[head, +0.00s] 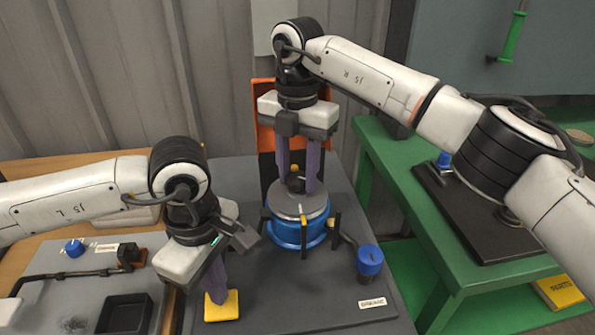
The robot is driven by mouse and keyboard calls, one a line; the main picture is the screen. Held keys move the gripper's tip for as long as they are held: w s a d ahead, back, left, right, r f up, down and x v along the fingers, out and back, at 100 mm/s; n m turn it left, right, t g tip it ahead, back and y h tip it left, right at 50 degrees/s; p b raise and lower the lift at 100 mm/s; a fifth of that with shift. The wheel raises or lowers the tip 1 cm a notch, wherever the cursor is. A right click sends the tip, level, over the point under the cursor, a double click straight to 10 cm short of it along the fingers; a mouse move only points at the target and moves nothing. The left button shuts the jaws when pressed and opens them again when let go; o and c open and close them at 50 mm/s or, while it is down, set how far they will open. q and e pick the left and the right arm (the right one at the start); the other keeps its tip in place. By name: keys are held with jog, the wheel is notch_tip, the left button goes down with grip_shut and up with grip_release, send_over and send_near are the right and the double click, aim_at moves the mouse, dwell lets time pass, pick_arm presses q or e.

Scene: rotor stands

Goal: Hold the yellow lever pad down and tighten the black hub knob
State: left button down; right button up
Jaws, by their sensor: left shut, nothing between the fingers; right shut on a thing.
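The yellow lever pad (223,309) sits on the dark grey base plate at the front left of the rotor stand. My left gripper (217,294) is shut and empty, its purple fingertips pointing down onto the pad and seeming to touch it. The rotor stand is a blue drum (297,234) with a grey disc (291,207) on top, carrying a small yellow mark near its front edge. My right gripper (298,186) points down over the disc's middle, shut on the black hub knob (296,184), which is mostly hidden between the purple fingers.
A blue-capped cylinder (369,261) stands right of the drum, by a small label. An orange panel (264,125) is behind. At left, a grey board holds a blue knob (74,246) and black tray (125,314). A green table (470,262) is at right.

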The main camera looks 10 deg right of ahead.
jog(key=o, duration=0.9)
jog(key=n, duration=0.5)
jog(key=shift+n, duration=0.4)
jog(key=n, duration=0.6)
jog(key=shift+n, duration=0.4)
